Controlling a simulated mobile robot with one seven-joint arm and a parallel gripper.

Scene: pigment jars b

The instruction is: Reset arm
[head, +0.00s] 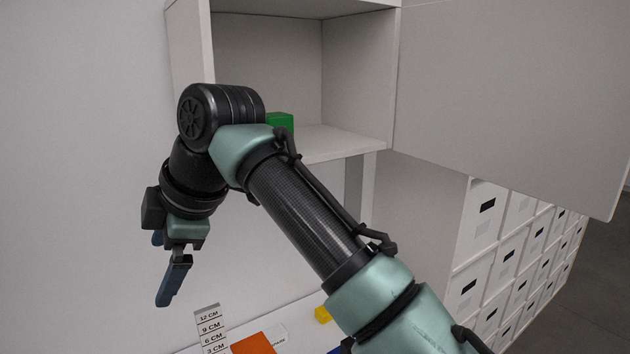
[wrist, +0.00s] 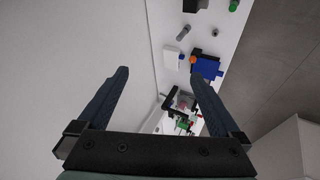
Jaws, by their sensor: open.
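My gripper (head: 168,268) hangs at the left of the head view, pointing down, in front of the pale wall and apart from any object. In the wrist view its two fingers (wrist: 158,98) are spread wide with nothing between them close by. My arm crosses the head view from the lower right and bends at the wrist in front of the open cabinet.
An open white cabinet (head: 268,55) holds a green block (head: 281,122), partly hidden by my arm. Its door (head: 520,90) stands open at right. Below are a height marker (head: 210,330), an orange item (head: 252,344), a yellow block (head: 323,314) and drawers (head: 484,210).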

